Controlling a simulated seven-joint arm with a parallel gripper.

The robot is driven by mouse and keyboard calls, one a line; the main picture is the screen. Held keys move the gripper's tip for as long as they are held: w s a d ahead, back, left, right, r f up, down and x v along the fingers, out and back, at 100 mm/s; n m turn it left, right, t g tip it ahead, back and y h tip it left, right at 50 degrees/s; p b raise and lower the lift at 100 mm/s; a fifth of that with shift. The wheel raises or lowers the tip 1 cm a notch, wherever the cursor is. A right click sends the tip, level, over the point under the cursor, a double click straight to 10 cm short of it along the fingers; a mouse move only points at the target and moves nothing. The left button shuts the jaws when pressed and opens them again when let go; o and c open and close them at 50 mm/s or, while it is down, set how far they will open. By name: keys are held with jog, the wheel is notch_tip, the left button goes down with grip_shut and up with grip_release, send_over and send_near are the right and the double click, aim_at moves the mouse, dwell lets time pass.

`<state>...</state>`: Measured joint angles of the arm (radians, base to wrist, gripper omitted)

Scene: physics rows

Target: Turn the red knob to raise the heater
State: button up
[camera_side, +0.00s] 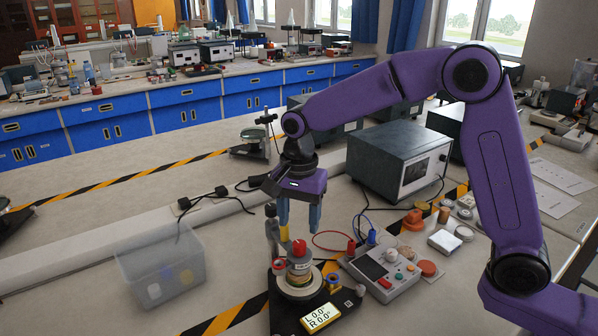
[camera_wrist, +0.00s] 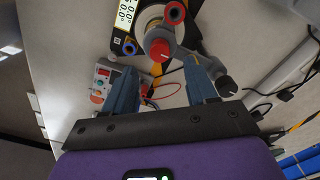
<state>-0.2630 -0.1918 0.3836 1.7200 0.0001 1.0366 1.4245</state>
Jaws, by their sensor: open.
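The red knob (camera_side: 299,247) sits on top of a grey upright part of a round instrument. The instrument has a black base (camera_side: 345,300) and a lit display (camera_side: 320,317) that reads L 0.0° and R 0.0°. My gripper (camera_side: 299,226) points down above the knob, with its blue-grey fingers apart and nothing between them. In the wrist view the knob (camera_wrist: 162,49) shows just beyond the open fingertips (camera_wrist: 163,66). I see no contact between fingers and knob. I cannot tell which part is the heater.
A grey control box (camera_side: 382,268) with coloured buttons and cables stands right of the instrument. A clear plastic bin (camera_side: 160,265) with small items stands at left. A dark-cased meter (camera_side: 400,160) stands behind. Striped tape crosses the bench. Bench between bin and instrument is mostly clear.

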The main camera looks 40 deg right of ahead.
aim_at(300, 244)
notch_tip(300, 244, up, 12)
dwell(0.4)
jog(key=shift+s+f, duration=0.1)
jog(key=shift+f, duration=0.05)
jog(key=s+d+f+n, duration=0.3)
jog(key=s+d+n, duration=0.2)
jog(key=s+n, duration=0.3)
jog(key=s+d+f+n, duration=0.4)
jog(key=s+n, duration=0.4)
jog(key=s, duration=0.4)
jog(key=s+d+f+n, duration=0.4)
jog(key=s+n, duration=0.3)
jog(key=s, duration=0.3)
jog(key=shift+s+d+f+n, duration=0.25)
jog(key=shift+d+n, duration=0.15)
jog(key=shift+d, duration=0.5)
